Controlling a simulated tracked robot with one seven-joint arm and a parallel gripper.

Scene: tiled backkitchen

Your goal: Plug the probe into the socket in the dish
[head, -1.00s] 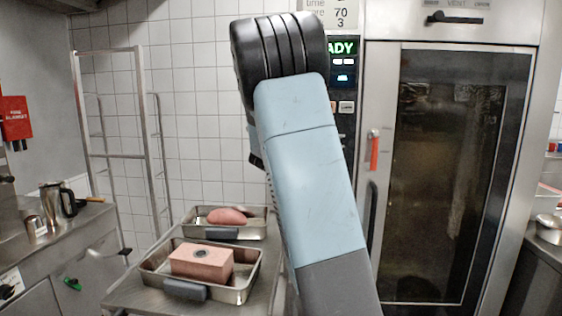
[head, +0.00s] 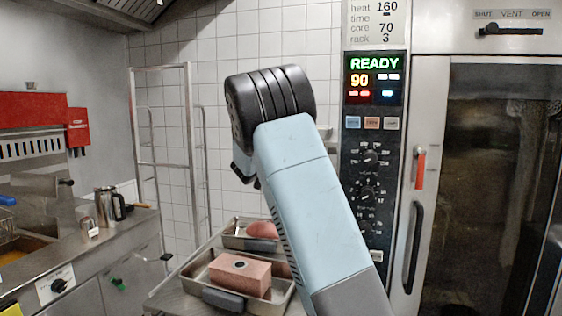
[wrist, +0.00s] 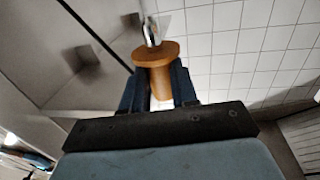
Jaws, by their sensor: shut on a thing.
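The probe (wrist: 156,55), an orange-brown handle with a wide collar and a shiny metal end, is in my gripper (wrist: 157,72) in the wrist view. The dark blue fingers are shut on its handle from both sides. The near metal dish (head: 198,283) holds a pink block (head: 255,283); a dark round socket (head: 240,264) shows on the block's top. In the head view my arm hides the gripper and probe. The wrist view shows no dish; the probe is held up, apart from it.
A second metal dish (head: 232,241) with a rounded pink piece (head: 263,230) stands behind the near one. A wire rack (head: 162,165) stands behind left. The oven (head: 500,180) with its control panel (head: 366,170) is at right. A counter with a steel jug (head: 108,204) is at left.

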